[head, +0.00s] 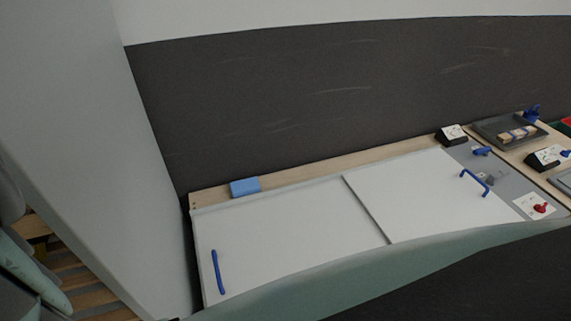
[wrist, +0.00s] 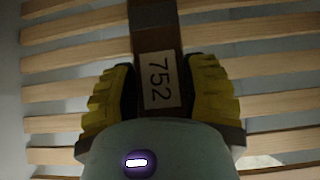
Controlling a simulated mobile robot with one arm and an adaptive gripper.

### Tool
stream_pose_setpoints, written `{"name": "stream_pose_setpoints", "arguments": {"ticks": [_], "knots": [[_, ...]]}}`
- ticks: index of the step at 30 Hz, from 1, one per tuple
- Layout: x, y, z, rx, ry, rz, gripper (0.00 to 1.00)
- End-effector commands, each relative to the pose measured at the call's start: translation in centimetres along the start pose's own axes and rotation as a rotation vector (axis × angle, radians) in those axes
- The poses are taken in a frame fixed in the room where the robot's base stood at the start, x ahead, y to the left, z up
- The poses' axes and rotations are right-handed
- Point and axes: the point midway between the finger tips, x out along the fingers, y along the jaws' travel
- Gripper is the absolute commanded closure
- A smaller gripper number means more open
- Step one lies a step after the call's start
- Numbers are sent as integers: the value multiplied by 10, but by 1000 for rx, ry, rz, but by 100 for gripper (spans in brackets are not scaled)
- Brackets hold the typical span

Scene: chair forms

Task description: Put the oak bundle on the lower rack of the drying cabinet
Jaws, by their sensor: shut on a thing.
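In the wrist view, my gripper (wrist: 162,82) has its yellow fingers shut on a brown wooden bundle (wrist: 153,38) with a white label reading 752. The fingers press it from both sides. Its near end is hidden by my gripper body, and the frames do not show the wood's kind. Pale wooden slats (wrist: 60,60) of a rack lie behind the bundle; I cannot tell whether it touches them. In the head view, slats (head: 92,299) show at the lower left, beside a tall grey panel (head: 80,120). Which rack level this is cannot be told.
Right of the panel is a white worktop with sliding covers (head: 290,240) and blue handles (head: 217,272). A blue block (head: 245,187) lies on its back ledge.

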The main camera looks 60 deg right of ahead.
Motion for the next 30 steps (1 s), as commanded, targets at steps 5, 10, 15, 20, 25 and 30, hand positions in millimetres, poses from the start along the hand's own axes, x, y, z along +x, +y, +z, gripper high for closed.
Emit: {"name": "stream_pose_setpoints", "arguments": {"ticks": [5,10,15,20,25,30], "knots": [[4,0,5,6,-1,-5,96],[13,1,-2,1,-1,-7,96],[24,1,-13,2,-2,-7,96],[29,2,-20,1,0,-3,96],[29,2,-20,3,-1,-1,96],[30,3,-21,2,-1,-1,96]]}}
